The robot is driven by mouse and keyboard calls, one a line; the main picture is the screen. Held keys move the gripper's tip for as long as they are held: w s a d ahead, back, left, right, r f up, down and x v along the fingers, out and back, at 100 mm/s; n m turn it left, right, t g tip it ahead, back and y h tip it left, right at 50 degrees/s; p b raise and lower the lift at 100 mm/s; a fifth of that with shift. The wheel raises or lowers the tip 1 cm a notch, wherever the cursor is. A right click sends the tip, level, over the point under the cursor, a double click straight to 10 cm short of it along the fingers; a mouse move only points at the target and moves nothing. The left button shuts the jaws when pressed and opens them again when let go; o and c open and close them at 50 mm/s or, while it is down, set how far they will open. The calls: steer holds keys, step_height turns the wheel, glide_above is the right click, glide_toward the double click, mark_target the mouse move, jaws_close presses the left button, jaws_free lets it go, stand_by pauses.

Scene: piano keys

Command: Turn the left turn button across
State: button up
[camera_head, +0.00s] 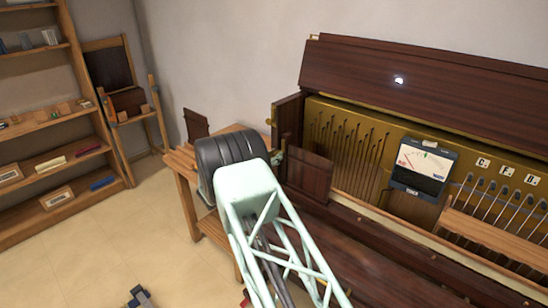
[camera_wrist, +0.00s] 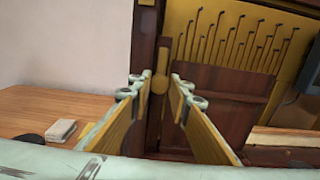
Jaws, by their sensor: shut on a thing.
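The left turn button (camera_wrist: 160,82) is a small brass-coloured piece, upright on the dark wooden post at the left end of the piano case. In the wrist view it sits between the fingertips of my gripper (camera_wrist: 162,92), which is shut on it. In the head view my gripper (camera_head: 279,158) is at the left end of the open piano, mostly behind my own arm, and its hold is hidden there. A dark wooden panel (camera_wrist: 225,85) stands just right of the button; it also shows in the head view (camera_head: 308,174).
The raised dark lid (camera_head: 430,85) is above the brass plate with its tuning pins. A meter (camera_head: 422,168) stands right of the panel. A wooden table (camera_wrist: 30,105) with a small pale block (camera_wrist: 60,130) lies left of my gripper. Shelves (camera_head: 45,165) stand at far left.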

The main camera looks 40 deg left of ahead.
steer(key=shift+f+m+b, duration=0.15)
steer(key=shift+m+b, duration=0.35)
steer(key=shift+b, duration=0.25)
steer(key=shift+d+m+b, duration=0.15)
steer(key=shift+m+b, duration=6.1)
steer(key=shift+m, duration=2.15)
steer(key=o, duration=0.8)
steer(key=shift+o, duration=0.3)
